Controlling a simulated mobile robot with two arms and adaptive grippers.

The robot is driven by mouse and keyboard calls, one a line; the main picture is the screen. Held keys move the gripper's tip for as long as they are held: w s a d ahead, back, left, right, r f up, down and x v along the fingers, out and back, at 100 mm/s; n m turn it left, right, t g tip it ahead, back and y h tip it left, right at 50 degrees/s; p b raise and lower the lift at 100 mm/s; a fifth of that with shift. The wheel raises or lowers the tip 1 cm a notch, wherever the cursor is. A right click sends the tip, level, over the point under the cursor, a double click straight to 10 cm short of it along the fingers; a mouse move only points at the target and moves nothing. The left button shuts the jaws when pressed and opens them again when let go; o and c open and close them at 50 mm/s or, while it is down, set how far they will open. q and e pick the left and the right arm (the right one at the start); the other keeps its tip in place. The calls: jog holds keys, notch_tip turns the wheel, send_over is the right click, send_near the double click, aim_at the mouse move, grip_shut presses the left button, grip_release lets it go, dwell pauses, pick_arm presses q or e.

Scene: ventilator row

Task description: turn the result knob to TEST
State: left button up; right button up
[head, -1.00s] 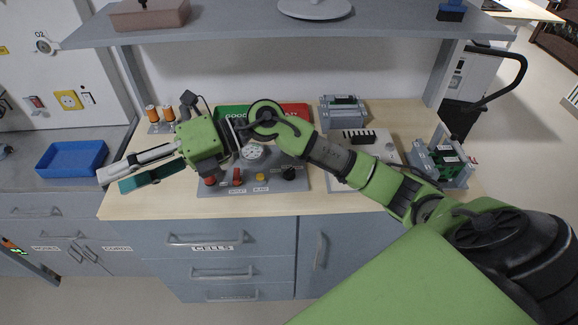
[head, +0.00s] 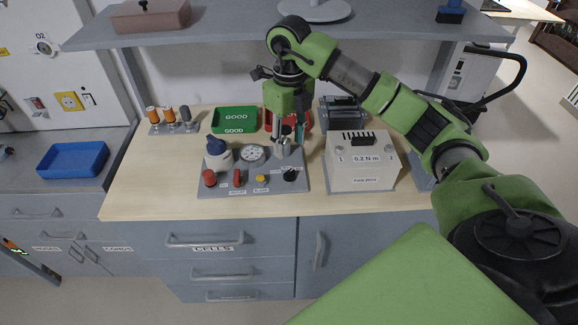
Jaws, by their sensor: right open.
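The grey test panel (head: 220,186) stands on the wooden bench. A black knob (head: 290,174) sits at its front right; its small label is too small to read, so I cannot confirm that it is the result knob or where it points. My right gripper (head: 291,140) points down over the panel's back right, behind the black knob and apart from it. Its fingers are open. A silvery round fitting (head: 283,151) shows just below the fingertips; I cannot tell if they touch it. My left gripper is out of view.
The panel also carries a blue-capped white unit (head: 217,153), a gauge (head: 253,153), a red button (head: 209,178), a red lever (head: 237,177) and a yellow knob (head: 261,179). A green GOOD tray (head: 235,119) lies behind. A torque box (head: 363,170) stands right; a shelf (head: 210,28) hangs above.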

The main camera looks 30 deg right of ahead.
aim_at(289, 172)
notch_tip(289, 172, down, 10)
jog(key=shift+r+p, duration=0.1)
jog(key=shift+p, duration=1)
jog(key=shift+c, duration=0.3)
jog(key=c, duration=1)
